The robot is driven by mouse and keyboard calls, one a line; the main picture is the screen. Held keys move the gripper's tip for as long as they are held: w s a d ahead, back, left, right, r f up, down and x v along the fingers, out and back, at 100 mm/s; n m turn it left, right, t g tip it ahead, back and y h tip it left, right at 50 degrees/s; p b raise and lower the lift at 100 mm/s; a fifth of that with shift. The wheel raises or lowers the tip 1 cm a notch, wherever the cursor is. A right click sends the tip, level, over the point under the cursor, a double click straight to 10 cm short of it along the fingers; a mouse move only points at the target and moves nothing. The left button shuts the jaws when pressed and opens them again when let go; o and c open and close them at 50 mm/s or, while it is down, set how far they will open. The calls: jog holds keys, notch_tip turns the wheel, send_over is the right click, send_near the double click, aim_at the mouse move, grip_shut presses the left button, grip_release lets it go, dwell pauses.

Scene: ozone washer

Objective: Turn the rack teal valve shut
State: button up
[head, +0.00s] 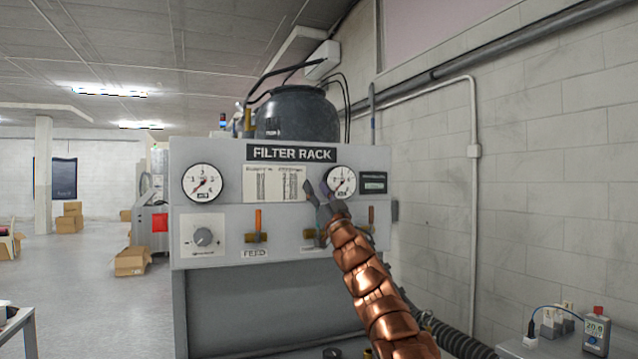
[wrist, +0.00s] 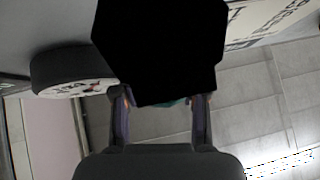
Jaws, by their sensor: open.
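My gripper (head: 317,190) is raised in front of the filter rack panel (head: 222,170), with its two fingers apart below the rack's sign. In the wrist view my gripper (wrist: 162,105) is open, and a small sliver of teal (wrist: 178,102) shows between the fingers under a large black shape. I cannot tell whether the fingers touch it. In the head view no teal handle shows. A brass valve body (head: 308,233) peeks out left of my wrist, its handle hidden behind my gripper. An orange-handled valve (head: 257,222) marked FEED stands upright to the left.
Another orange-handled valve (head: 371,216) is right of my wrist. Two gauges, the left one (head: 204,182) and the right one (head: 341,181), sit on the panel, with a knob (head: 203,237) at lower left. A dark tank (head: 296,113) stands behind.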

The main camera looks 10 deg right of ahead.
jog(key=shift+n+y, duration=0.4)
jog(key=shift+y, duration=0.1)
jog(key=r, duration=0.1)
jog(key=s+r, duration=0.2)
jog(key=shift+r, duration=0.4)
jog(key=f+b, duration=0.1)
jog(key=w+f+b, duration=0.1)
jog(key=f+b, duration=0.1)
jog(key=shift+d+h, duration=0.2)
jog(key=shift+h, duration=0.1)
jog(key=shift+s+d+f, duration=0.1)
jog(key=shift+s+f, duration=0.05)
jog(key=shift+s, duration=0.1)
jog(key=w+f+b+v, duration=0.1)
jog(key=b+v, duration=0.7)
jog(key=shift+a+m, duration=0.25)
jog(key=shift+m, duration=0.15)
